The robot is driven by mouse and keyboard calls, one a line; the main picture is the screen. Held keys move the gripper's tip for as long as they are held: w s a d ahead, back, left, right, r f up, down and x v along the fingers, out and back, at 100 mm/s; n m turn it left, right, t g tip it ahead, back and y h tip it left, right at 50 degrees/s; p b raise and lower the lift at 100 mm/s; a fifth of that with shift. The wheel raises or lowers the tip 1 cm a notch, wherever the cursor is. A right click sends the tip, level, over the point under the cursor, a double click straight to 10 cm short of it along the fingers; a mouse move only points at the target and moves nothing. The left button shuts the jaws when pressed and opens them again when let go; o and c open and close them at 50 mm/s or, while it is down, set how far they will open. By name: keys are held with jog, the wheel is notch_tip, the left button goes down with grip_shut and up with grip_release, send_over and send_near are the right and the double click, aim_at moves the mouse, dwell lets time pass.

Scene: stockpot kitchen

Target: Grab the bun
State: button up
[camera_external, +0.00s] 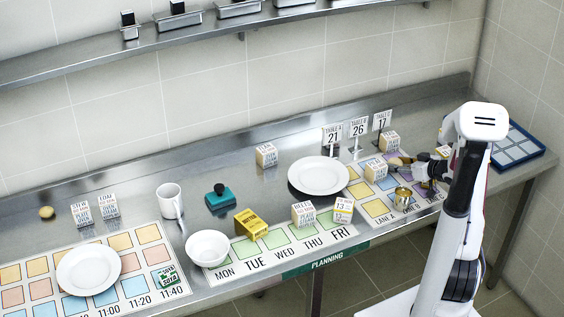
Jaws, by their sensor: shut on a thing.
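My gripper (409,164) is at the right of the counter, low over the coloured lane card. Its dark fingers are shut on a small tan-brown thing (396,161), which looks like the bun. The fingers hide part of it, and I cannot tell if it touches the card. Another small round brown thing (47,212) lies alone at the far left of the counter, far from my gripper.
A gold tin (403,194) and labelled blocks (376,170) stand close to my gripper. A white plate (318,176) is to its left, with table signs (358,129) behind. A blue tray (517,147) is at right. Bare steel lies along the back.

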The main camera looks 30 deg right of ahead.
aim_at(399, 163)
jog(key=shift+r, duration=0.1)
jog(key=shift+r, duration=4.9)
